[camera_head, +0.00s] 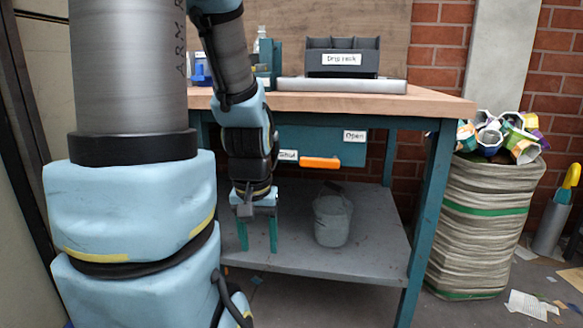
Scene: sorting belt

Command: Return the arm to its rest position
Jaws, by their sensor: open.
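My gripper (258,234) hangs at the end of my arm, pointing down, in front of the workbench. Its two teal fingers are apart with nothing between them. It is below the level of the drawer and in front of the lower shelf, left of a grey bucket. My arm's large grey and light blue links fill the left of the view and hide part of the bench.
The workbench (437,103) carries a dark rack labelled "Drip rack" (342,66). Below its top is a teal drawer with an orange handle (320,163). The grey bucket (332,219) stands on the lower shelf (375,262). A full sack (478,225) stands right, with litter nearby.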

